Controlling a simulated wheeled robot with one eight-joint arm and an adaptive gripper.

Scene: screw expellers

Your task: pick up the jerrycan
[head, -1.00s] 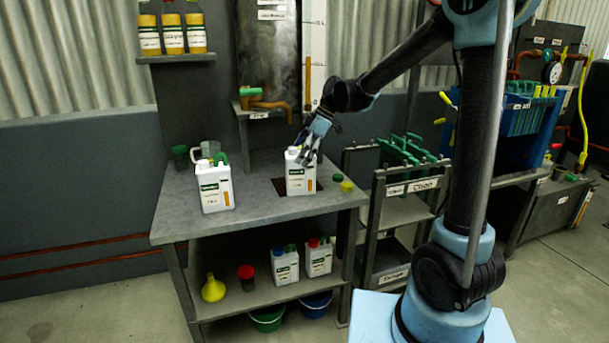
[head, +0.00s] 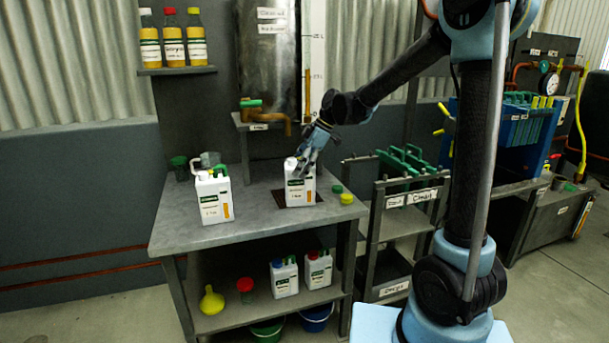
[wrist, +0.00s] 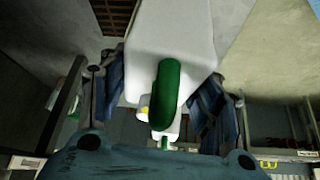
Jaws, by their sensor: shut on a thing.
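The white jerrycan (head: 299,192) with a green label and an orange strip stands upright on the dark grate of the workbench, below the tap. My gripper (head: 306,165) reaches down from the upper right and is shut on its upper part. In the wrist view the white body of the jerrycan (wrist: 185,30) and its green handle (wrist: 167,85) lie between the two fingers of my gripper (wrist: 160,95). Its far side is hidden. I see no clear gap under it. A second white jerrycan (head: 214,201) stands on the bench to the left.
The workbench (head: 255,222) also holds green and yellow caps (head: 346,198) right of the grate. The tap (head: 265,116) hangs just above and behind. Two smaller cans (head: 284,278) and a yellow funnel (head: 211,300) are on the lower shelf. A rack (head: 405,200) stands close on the right.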

